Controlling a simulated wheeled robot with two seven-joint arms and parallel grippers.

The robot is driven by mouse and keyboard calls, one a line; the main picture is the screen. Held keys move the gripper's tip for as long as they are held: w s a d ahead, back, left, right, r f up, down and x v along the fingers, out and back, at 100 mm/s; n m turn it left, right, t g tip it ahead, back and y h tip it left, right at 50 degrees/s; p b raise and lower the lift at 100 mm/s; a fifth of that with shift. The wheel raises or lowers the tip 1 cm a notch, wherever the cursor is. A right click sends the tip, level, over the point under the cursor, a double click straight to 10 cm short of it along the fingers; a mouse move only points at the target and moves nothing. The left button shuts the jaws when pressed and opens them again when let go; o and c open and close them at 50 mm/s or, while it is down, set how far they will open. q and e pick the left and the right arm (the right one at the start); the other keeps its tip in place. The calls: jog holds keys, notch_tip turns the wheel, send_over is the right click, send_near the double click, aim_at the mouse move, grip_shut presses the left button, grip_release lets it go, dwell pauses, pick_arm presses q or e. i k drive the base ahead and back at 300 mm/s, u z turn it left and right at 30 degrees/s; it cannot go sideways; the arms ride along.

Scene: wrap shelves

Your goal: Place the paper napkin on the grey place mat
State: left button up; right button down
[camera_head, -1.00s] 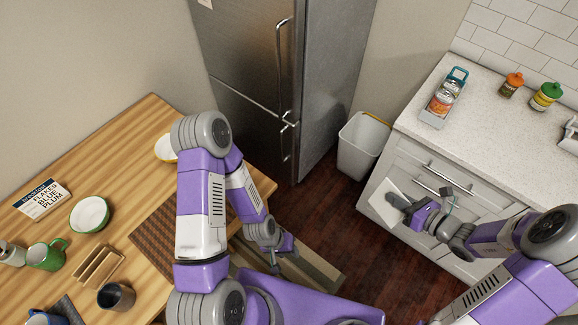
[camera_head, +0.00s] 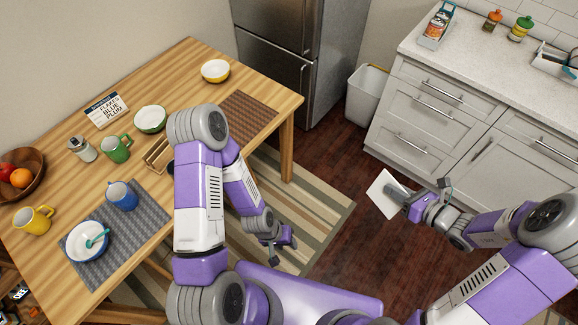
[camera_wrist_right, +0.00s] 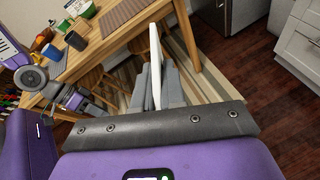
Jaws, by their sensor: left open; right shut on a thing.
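The white paper napkin (camera_head: 384,194) is held flat and square in my right gripper (camera_head: 402,194), over the floor between the table and the counter. In the right wrist view the napkin (camera_wrist_right: 155,65) shows edge-on between the shut fingers. The grey place mat (camera_head: 142,215) lies on the wooden table at the lower left. A white bowl with a blue rim (camera_head: 88,240), with a teal spoon in it, and a blue mug (camera_head: 122,196) stand on the mat. My left gripper (camera_head: 275,245) is open and empty, low beside the table's near edge.
A brown place mat (camera_head: 248,117) lies at the table's far right end. A yellow mug (camera_head: 33,221), a green mug (camera_head: 115,149) and a fruit bowl (camera_head: 18,172) share the table (camera_head: 190,62). A white bin (camera_head: 367,95) stands by the fridge (camera_head: 300,50).

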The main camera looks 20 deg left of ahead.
aim_at(154, 224)
jog(key=k, duration=0.85)
jog(key=u, duration=2.2)
jog(key=i, duration=0.5)
